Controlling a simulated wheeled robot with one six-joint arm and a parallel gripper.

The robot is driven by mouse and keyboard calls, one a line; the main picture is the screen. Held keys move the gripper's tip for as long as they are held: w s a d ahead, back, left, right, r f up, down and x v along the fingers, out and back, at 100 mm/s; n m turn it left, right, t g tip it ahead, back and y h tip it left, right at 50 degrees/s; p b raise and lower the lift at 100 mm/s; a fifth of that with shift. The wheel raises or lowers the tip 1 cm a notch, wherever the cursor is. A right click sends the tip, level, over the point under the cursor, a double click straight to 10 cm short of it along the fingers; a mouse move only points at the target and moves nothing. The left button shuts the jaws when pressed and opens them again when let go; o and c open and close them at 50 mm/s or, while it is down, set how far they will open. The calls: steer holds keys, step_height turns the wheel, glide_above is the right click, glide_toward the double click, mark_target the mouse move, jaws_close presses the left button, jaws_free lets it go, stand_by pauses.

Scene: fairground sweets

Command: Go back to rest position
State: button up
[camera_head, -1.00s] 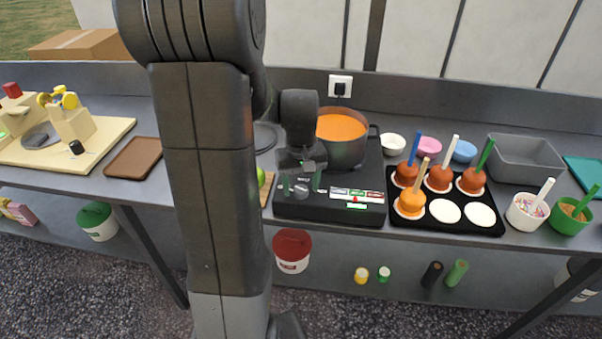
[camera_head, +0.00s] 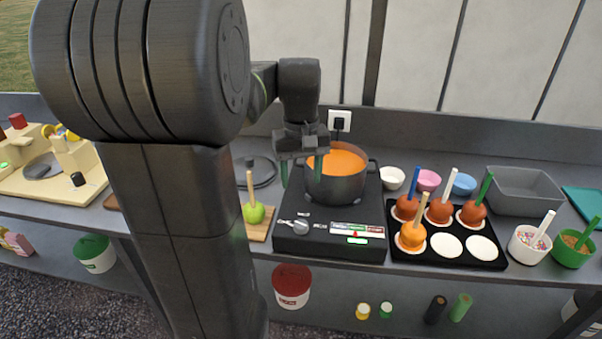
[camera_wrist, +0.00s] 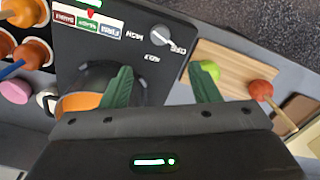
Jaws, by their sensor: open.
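The fingers also show in the wrist view (camera_wrist: 160,88), over the cooker's edge. The pot (camera_head: 335,188) of orange liquid stands on the cooker (camera_head: 330,247). A green apple (camera_head: 254,213) with a stick sits on a wooden board (camera_head: 262,232) left of the cooker. In the wrist view a red apple (camera_wrist: 260,90) with a stick also shows on the board; in the head view my arm hides that part.
A black tray (camera_head: 463,259) right of the cooker holds several coated apples on sticks and bare white discs. Small bowls, a grey bin (camera_head: 524,190), a sprinkle cup (camera_head: 527,247) and a green cup (camera_head: 572,252) stand around it. A wall stands behind the counter.

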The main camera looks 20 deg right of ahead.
mark_target(301, 223)
steer(key=shift+f, duration=0.1)
step_height(301, 223, down, 14)
steer(key=shift+r, duration=0.15)
stand_by(0.6)
